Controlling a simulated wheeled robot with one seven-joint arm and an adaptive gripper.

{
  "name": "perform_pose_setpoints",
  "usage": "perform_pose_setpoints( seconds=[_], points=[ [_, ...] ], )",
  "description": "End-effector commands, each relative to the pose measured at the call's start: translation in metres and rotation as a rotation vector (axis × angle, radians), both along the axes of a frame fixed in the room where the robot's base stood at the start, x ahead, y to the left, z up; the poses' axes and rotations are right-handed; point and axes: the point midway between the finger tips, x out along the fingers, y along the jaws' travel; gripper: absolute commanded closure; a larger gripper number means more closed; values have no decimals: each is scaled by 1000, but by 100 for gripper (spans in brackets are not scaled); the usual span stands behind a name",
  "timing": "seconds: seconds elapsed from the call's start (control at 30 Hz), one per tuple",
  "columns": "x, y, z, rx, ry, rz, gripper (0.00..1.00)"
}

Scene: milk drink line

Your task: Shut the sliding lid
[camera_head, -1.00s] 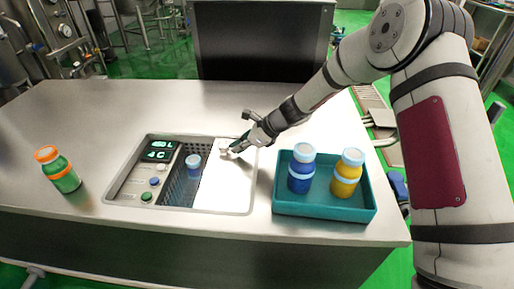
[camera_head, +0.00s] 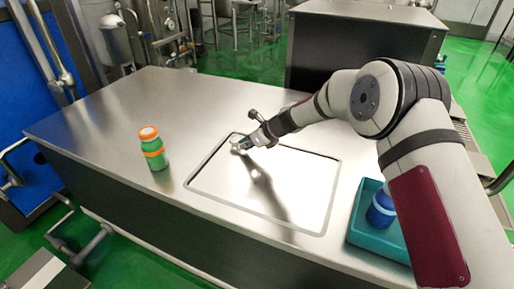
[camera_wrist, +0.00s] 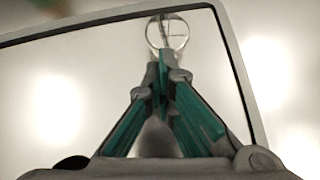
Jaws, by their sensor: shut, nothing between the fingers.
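The sliding lid (camera_head: 285,185) is a shiny metal plate lying flat in the counter. It fills the whole framed opening, with no gap visible. The control panel and the well with the blue-capped bottle are hidden. A small round handle (camera_wrist: 167,34) sits near the lid's far left corner; it also shows in the head view (camera_head: 236,147). My gripper (camera_head: 243,145) is shut and empty, its fingertips (camera_wrist: 163,58) at the handle's near side. I cannot tell whether they touch it.
A green bottle with an orange cap (camera_head: 153,148) stands left of the lid. A teal tray (camera_head: 372,241) with a blue bottle (camera_head: 381,211) is on the right, partly behind my arm. A dark cabinet (camera_head: 355,55) stands behind. The counter's back left is clear.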

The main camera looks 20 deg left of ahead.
Motion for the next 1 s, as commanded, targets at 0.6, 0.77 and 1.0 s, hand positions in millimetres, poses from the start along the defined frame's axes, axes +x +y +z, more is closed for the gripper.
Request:
perform_pose_setpoints(
  seconds=[0.6, 0.77, 1.0],
  points=[
    [-1, 32, 0, 1, -1, -1, 100],
    [-1, 33, 1, 3, -1, 0, 100],
    [0, 21, 16, 3, -1, -1, 100]
  ],
)
